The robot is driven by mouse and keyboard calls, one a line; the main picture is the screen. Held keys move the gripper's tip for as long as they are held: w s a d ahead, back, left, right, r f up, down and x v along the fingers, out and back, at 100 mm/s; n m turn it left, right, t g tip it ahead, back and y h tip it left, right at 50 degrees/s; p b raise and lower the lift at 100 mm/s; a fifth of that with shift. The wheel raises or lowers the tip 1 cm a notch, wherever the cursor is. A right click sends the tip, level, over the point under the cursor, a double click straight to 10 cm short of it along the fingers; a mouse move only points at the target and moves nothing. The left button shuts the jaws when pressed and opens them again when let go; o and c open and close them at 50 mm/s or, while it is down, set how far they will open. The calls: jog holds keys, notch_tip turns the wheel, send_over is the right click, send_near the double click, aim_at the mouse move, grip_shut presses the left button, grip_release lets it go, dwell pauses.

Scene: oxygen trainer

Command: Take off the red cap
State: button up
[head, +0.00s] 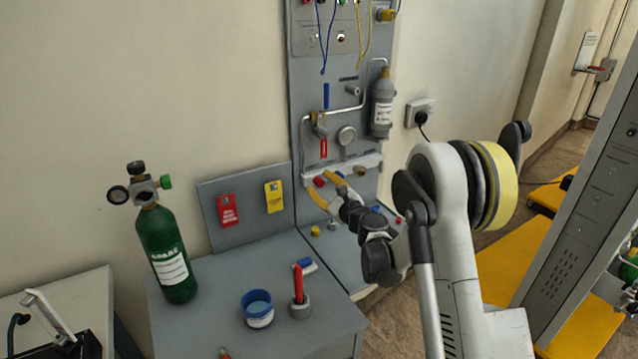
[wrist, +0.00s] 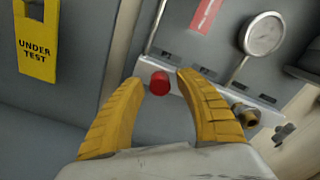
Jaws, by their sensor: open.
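The red cap (head: 319,182) sits on the pale manifold bar low on the grey panel. In the wrist view the red cap (wrist: 159,83) lies between and just beyond the tips of my open gripper (wrist: 157,82), nearer the left-to-middle of the gap. My gripper (head: 326,188) has yellow fingers and is close to the cap in the head view. I cannot tell whether a finger touches it. The fingers hold nothing.
A brass fitting (wrist: 245,115) sits on the bar right of the cap, near the right finger. A gauge (wrist: 264,34) is above. A yellow tag (head: 274,196) and red tag (head: 227,210) hang left. A green cylinder (head: 168,256) stands on the bench.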

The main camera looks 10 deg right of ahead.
grip_shut()
jog(key=shift+n, duration=1.7)
jog(key=shift+n, duration=1.7)
jog(key=shift+n, duration=1.7)
